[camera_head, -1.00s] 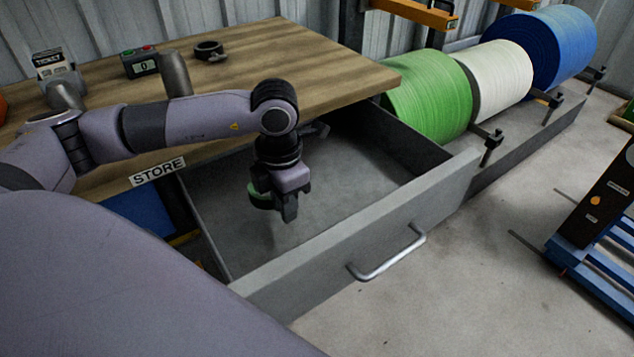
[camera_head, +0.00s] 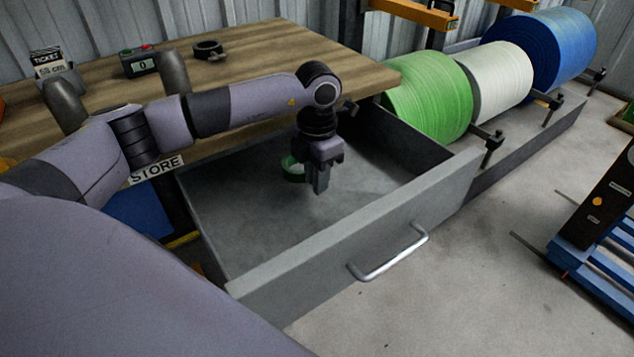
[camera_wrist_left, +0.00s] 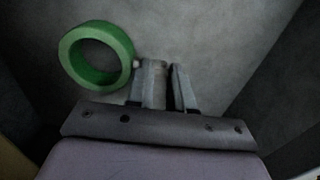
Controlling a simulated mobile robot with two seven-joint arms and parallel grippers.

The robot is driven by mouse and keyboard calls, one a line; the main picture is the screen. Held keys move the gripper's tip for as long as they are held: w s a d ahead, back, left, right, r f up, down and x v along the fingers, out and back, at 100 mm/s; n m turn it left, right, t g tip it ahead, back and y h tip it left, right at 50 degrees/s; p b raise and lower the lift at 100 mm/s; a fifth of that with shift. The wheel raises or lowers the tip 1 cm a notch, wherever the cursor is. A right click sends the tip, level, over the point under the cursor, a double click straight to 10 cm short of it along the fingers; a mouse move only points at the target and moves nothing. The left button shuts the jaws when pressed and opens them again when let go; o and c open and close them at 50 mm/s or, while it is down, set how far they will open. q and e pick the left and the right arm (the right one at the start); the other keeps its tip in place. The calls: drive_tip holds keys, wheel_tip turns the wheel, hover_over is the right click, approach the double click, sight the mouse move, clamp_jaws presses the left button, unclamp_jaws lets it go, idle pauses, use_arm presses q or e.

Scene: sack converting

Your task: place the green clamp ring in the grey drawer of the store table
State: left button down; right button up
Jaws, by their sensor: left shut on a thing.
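The green clamp ring (camera_head: 291,168) is at my left gripper (camera_head: 318,186), inside the outline of the open grey drawer (camera_head: 250,215) of the store table (camera_head: 290,55). The gripper is shut on the ring and points down over the drawer floor. In the left wrist view the ring (camera_wrist_left: 97,54) sticks out to the left of the fingers (camera_wrist_left: 163,85), with its near edge at the left finger. The grey drawer floor (camera_wrist_left: 215,30) lies behind it. The exact height above the floor is hard to tell. My right gripper is not in view.
The drawer's front wall with a metal handle (camera_head: 390,254) faces the open floor. Green (camera_head: 432,95), white (camera_head: 500,78) and blue rolls stand right of the drawer.

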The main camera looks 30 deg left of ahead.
use_arm(q)
drive_tip(key=shift+f, duration=0.9)
drive_tip(key=shift+f+b, duration=0.25)
drive_tip(key=shift+b, duration=0.05)
drive_tip(key=shift+s+f, duration=0.1)
drive_tip(key=shift+f, duration=0.25)
drive_tip(key=c, duration=1)
unclamp_jaws()
drive_tip(key=shift+f, duration=0.25)
drive_tip(key=shift+r, duration=0.15)
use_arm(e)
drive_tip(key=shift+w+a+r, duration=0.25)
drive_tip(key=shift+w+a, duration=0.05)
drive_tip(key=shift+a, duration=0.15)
